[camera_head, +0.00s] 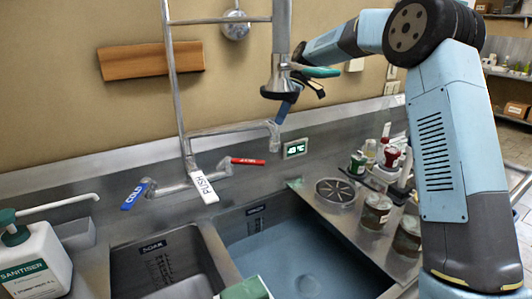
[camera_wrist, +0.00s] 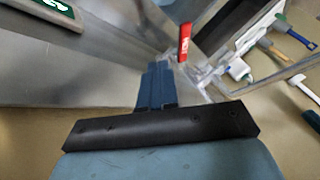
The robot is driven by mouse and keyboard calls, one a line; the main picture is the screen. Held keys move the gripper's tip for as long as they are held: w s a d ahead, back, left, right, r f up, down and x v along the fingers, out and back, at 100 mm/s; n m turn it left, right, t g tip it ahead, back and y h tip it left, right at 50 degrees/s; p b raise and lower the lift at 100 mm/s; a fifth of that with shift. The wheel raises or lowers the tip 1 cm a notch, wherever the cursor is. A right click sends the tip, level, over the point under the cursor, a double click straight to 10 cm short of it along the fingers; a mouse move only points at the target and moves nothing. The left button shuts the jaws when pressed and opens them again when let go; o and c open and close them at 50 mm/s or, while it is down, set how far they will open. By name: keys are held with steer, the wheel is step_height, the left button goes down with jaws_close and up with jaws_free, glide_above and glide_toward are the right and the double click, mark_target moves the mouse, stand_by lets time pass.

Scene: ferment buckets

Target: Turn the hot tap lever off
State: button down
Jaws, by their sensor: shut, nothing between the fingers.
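The red tap lever (camera_head: 248,162) sits on the right side of the tap body, low over the back of the sink, and points right. It also shows in the wrist view (camera_wrist: 185,42), just beyond and right of my fingertips. The blue lever marked COLD (camera_head: 133,196) is at the left side of the tap. A white lever marked PUSH (camera_head: 204,187) stands between them. My gripper (camera_head: 285,110) is above and right of the red lever, apart from it, beside the upright pipe. Its blue fingers (camera_wrist: 157,72) are closed together and empty.
A metal pipe with a spray head (camera_head: 281,75) stands close to my gripper. A small green display (camera_head: 295,148) is on the back ledge. Sink basins (camera_head: 290,250) lie below. Tubs (camera_head: 376,210) and bottles stand right; a sanitiser bottle (camera_head: 34,262) stands left.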

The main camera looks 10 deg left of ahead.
mark_target(244, 162)
steer(key=s+a+f+n, duration=0.1)
steer(key=s+a+f, duration=0.4)
steer(key=s+f, duration=0.2)
steer(key=shift+f+g, duration=0.3)
steer(key=shift+f, duration=0.95)
steer(key=shift+s+a, duration=0.1)
